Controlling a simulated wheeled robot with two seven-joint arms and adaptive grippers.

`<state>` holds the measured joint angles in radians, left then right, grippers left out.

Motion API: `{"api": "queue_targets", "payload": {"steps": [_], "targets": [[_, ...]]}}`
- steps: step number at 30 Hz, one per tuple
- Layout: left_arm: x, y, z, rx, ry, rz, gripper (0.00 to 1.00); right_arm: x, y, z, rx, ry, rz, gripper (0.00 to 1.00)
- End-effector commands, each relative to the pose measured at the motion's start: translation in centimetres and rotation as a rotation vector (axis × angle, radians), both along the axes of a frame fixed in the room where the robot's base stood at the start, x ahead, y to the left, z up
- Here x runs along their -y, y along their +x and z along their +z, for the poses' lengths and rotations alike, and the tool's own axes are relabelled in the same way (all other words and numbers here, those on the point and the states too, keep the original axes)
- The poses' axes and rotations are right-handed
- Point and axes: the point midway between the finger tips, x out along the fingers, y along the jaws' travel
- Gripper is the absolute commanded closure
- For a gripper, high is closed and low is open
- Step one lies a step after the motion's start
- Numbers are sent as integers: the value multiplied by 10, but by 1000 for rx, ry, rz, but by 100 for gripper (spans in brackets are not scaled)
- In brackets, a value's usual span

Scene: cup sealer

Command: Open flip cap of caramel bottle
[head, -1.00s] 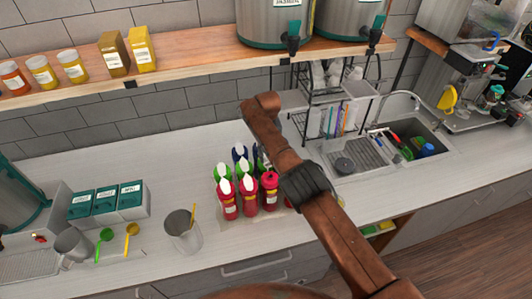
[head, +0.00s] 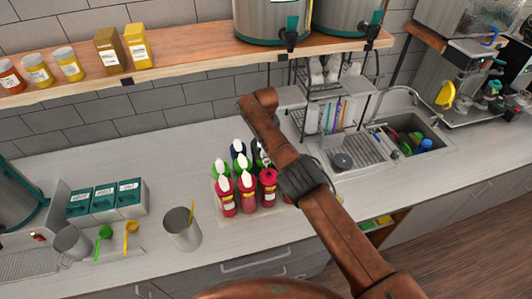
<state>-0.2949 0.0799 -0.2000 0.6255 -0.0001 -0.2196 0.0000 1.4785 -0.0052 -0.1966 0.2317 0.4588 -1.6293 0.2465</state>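A tight group of squeeze bottles stands upright in a pale tray (head: 224,214) on the counter. The front row has red bottles: a left one (head: 227,200) and a middle one (head: 248,195) with white tips, and a right one (head: 268,190) whose top looks red. Green-topped bottles (head: 222,169) and a blue-topped bottle (head: 238,147) stand behind. The labels are too small to read, so I cannot tell which is caramel. My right gripper (head: 263,158) is mostly hidden behind my brown arm, at the tops of the right-hand bottles. Its fingers and any contact are unclear. My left gripper is out of view.
A metal cup (head: 181,229) with a yellow-handled utensil stands left of the bottles. A dish rack (head: 330,105) and sink (head: 410,135) are at the right. A wooden shelf (head: 190,62) runs above the counter.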

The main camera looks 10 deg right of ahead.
Motion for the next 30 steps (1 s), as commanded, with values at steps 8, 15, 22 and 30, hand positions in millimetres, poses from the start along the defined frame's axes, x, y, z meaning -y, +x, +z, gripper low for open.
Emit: {"api": "queue_targets", "payload": {"steps": [8,15,22,30], "targets": [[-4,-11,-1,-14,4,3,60,0,1,4,3,0,0,56],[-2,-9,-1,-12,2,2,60,-2,2,38,5,2,0,56],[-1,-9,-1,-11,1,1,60,1,4,84,7,-3,-1,56],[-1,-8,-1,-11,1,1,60,0,5,110,10,-2,0,56]]}}
